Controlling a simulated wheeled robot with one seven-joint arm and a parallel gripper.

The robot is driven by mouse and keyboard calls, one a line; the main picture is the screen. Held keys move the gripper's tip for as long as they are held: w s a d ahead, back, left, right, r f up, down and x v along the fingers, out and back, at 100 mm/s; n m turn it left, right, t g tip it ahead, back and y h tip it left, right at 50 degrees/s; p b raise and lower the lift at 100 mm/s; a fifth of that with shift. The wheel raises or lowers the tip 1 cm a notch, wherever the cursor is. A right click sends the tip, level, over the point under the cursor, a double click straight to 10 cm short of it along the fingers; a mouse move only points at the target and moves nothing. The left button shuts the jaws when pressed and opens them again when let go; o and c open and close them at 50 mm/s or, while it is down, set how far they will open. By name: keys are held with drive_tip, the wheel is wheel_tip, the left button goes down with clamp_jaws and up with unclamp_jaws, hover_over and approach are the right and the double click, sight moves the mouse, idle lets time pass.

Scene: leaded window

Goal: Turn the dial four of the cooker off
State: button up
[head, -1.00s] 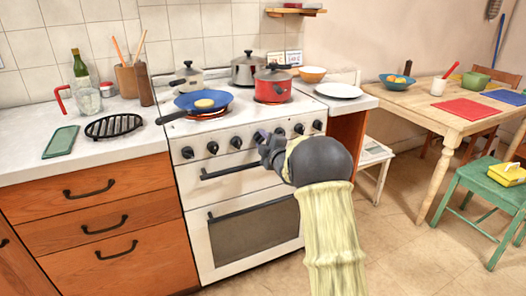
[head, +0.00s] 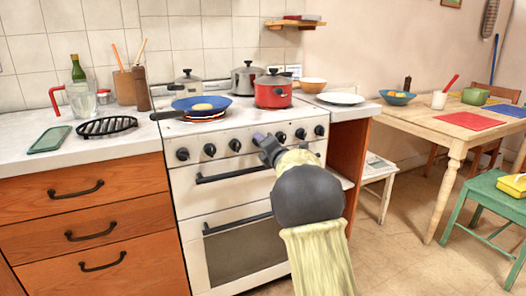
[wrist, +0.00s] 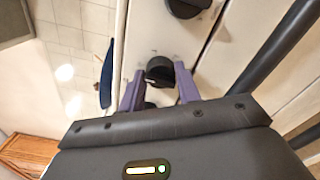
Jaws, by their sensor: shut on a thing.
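The white cooker (head: 215,190) has a row of black dials along its front panel. My gripper (head: 262,140) is at the middle of this row in the head view and covers the dial there, apparently the fourth from the left. In the wrist view, a black dial (wrist: 160,70) sits between the purple fingers of my gripper (wrist: 158,80), which are shut on it. The exact angle of its mark is hard to read. Another dial (wrist: 186,5) shows at the top edge of the wrist view.
A blue frying pan (head: 201,106) sits over a glowing orange-red ring, its handle reaching left. A red pot (head: 273,92) stands to its right on the hob. The oven handle (head: 232,173) runs just below the dials.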

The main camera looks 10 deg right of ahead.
idle(0.3)
drive_tip(key=o, duration=1)
drive_tip(key=shift+n, duration=0.3)
drive_tip(key=p+v, duration=0.2)
drive_tip(key=v, duration=1.5)
drive_tip(key=shift+s, duration=0.25)
